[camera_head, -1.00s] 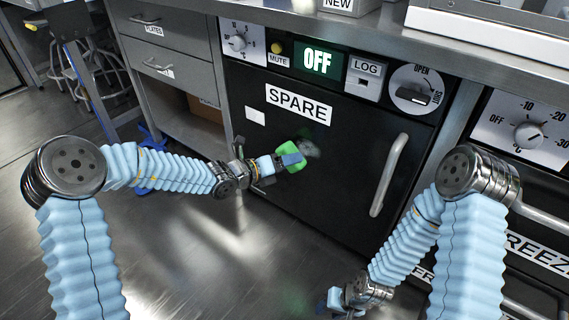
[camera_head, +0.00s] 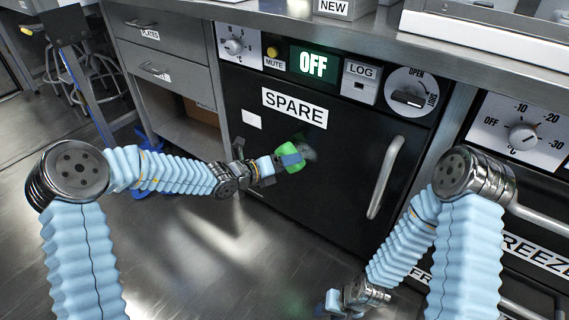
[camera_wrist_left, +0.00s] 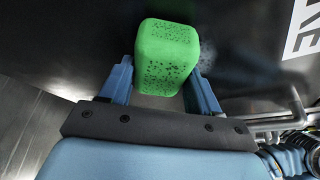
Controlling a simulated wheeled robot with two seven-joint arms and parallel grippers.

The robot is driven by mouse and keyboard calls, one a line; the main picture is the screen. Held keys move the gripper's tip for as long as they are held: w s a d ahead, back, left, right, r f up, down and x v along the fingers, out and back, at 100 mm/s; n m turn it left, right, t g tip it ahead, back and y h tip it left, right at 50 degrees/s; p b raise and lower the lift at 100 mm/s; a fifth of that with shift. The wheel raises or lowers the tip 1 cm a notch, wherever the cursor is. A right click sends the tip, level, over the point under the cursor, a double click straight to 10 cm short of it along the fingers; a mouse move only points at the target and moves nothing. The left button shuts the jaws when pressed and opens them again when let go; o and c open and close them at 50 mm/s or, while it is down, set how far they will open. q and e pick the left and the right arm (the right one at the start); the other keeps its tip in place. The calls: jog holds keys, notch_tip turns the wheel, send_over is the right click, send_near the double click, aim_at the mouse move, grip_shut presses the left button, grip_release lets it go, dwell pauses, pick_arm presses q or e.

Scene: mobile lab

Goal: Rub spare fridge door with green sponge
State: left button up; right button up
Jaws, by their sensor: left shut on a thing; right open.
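The spare fridge door (camera_head: 262,165) is black and closed, with a SPARE label and a grey vertical handle (camera_head: 385,178) on its right. My left gripper (camera_head: 286,161) is shut on the green sponge (camera_head: 294,151), in front of the middle of the door. In the left wrist view the sponge (camera_wrist_left: 166,58) sits between the two blue fingers, its far end at or close to the black door; I cannot tell if it touches. A pale smudge (camera_head: 308,153) shows on the door just right of the sponge. My right gripper (camera_head: 335,303) is low near the bottom edge, partly hidden, open and empty.
Above the door are an OFF display (camera_head: 314,61), a LOG switch (camera_head: 360,81) and an OPEN dial (camera_head: 411,92). A freezer (camera_head: 525,150) stands at the right, drawers (camera_head: 165,62) at the left. The floor (camera_head: 190,265) between my arms is clear.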

pick_arm(q)
jog(key=shift+w+d, duration=0.2)
